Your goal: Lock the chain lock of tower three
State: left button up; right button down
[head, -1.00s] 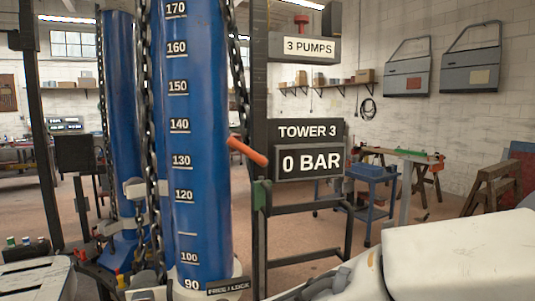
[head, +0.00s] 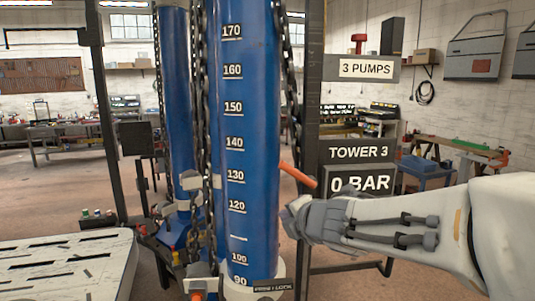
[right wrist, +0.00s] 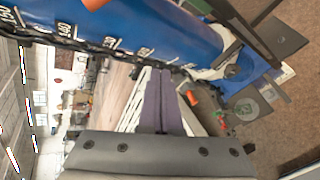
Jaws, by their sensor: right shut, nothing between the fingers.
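The tower three column (head: 245,130), blue with a white scale, stands upright in the middle of the head view. A dark chain (head: 204,110) hangs along its left side, and another hangs at its right. A plate lettered FREE / LOCK (head: 272,287) is at the column's foot; no lock part can be made out there. A red-orange handle (head: 298,175) sticks out right of the column. My right gripper (head: 288,213) is just right of the column, below that handle, shut and empty. Its closed fingers (right wrist: 163,100) show in the right wrist view, with the column (right wrist: 160,30) beyond. My left gripper is out of view.
The TOWER 3 sign (head: 356,152) and 0 BAR display (head: 360,183) are on a dark post's frame behind my right arm. A second blue column (head: 176,100) stands behind left. A white slotted bench (head: 65,265) fills the lower left.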

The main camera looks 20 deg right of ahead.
aim_at(297, 172)
pick_arm(q)
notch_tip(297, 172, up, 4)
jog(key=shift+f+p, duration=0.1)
jog(key=shift+p, duration=1.05)
pick_arm(e)
jog(key=d+r+n+y, duration=0.1)
jog(key=d+r+n, duration=0.2)
jog(key=r+n, duration=0.3)
jog(key=shift+s+n, duration=0.35)
jog(key=shift+n, duration=0.25)
jog(key=shift+f, duration=0.1)
jog(key=b+x, duration=0.4)
jog(key=x, duration=0.6)
pick_arm(q)
jog(key=p, duration=0.3)
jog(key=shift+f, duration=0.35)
pick_arm(e)
jog(key=d+r, duration=0.2)
jog(key=r, duration=0.1)
jog(key=shift+w+d+r, duration=0.1)
jog(key=shift+w+r, duration=0.1)
jog(key=shift+r, duration=0.05)
